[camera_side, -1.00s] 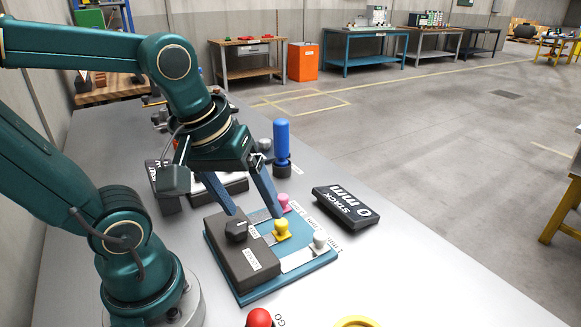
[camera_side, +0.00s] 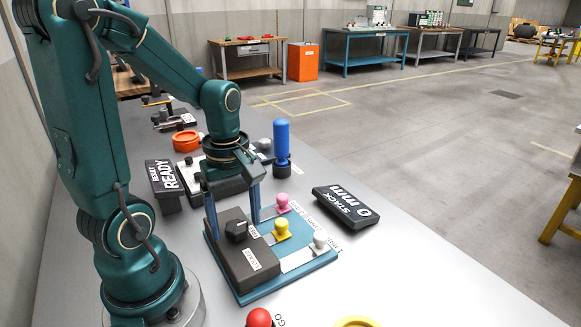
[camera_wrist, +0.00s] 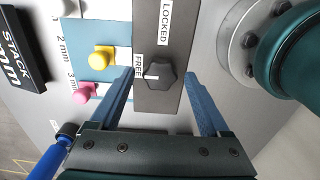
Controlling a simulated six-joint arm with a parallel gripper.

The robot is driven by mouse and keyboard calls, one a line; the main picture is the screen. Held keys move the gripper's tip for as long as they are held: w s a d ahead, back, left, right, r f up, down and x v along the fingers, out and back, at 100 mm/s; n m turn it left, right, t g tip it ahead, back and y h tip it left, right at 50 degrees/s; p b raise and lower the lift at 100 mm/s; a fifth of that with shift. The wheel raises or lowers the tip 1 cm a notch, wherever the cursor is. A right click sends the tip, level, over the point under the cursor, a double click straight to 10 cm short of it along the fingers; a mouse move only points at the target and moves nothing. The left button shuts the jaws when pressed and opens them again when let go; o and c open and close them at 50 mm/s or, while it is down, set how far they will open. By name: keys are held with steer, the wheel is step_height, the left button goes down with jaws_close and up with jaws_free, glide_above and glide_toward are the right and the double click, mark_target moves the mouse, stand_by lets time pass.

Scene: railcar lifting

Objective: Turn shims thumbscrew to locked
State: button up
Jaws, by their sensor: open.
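The shims thumbscrew is a black faceted knob (camera_side: 236,230) on top of a dark box (camera_side: 247,262) on the teal shim base. In the wrist view the knob (camera_wrist: 158,76) has FREE printed beside it and LOCKED farther up the box. A ridge on the knob appears turned toward the FREE side. My gripper (camera_side: 234,228) points down over the box with its blue fingers apart. In the wrist view the fingers (camera_wrist: 160,74) lie on either side of the knob, with gaps; whether they reach its height I cannot tell.
Pink (camera_side: 282,201), yellow (camera_side: 281,230) and grey (camera_side: 320,240) shim knobs stand on the teal base (camera_side: 290,288) beside the box. A STACK 0 mm display (camera_side: 346,206) lies to the right. A blue-handled tool (camera_side: 282,146) stands behind. A red button (camera_side: 259,318) is in front.

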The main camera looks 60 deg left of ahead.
steer(key=shift+f, duration=0.2)
steer(key=shift+c, duration=0.3)
jaws_close()
